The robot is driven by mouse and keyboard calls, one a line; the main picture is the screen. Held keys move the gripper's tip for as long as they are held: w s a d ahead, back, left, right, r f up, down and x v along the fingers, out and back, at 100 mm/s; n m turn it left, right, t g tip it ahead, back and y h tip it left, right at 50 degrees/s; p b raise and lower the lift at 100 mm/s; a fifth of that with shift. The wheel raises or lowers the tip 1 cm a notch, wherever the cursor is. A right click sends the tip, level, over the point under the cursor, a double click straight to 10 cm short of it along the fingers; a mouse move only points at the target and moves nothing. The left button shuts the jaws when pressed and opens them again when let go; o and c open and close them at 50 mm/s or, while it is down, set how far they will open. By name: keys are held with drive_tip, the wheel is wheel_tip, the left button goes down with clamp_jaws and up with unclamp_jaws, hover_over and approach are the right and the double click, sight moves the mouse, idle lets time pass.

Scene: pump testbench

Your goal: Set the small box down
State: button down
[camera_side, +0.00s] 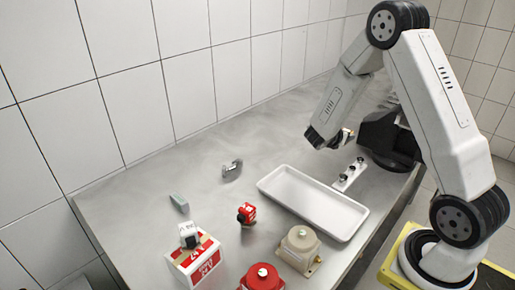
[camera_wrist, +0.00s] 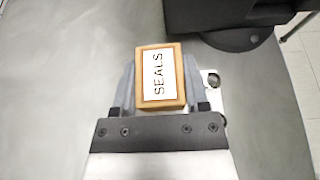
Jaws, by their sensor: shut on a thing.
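The small box (camera_wrist: 158,76) is orange-brown with a white label reading "SEALS". In the wrist view it sits between the two fingers of my gripper (camera_wrist: 160,82), which is shut on it. In the side view my gripper (camera_side: 343,138) is over the back right part of the metal table, behind the white tray. The box is small and mostly hidden there. I cannot tell whether its underside touches the table.
A white tray (camera_side: 272,186) and a light strip with dark knobs (camera_side: 350,173) lie nearby on the table. Red (camera_side: 262,277) and beige (camera_side: 299,249) pump parts, a small red part (camera_side: 246,213) and a red-white box (camera_side: 194,262) stand at the front. The back left is mostly clear.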

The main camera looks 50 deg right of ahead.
hover_over(331, 156)
drive_tip(key=shift+s+f, duration=0.15)
drive_tip(key=shift+f, duration=2.45)
drive_tip(key=shift+f, duration=0.2)
drive_tip(key=shift+w+d+f, duration=0.1)
drive_tip(key=shift+w+f, duration=0.1)
drive_tip(key=shift+f, duration=1.4)
drive_tip(key=shift+f, duration=0.15)
drive_tip(key=shift+c, duration=0.5)
unclamp_jaws()
drive_tip(key=v, duration=1.2)
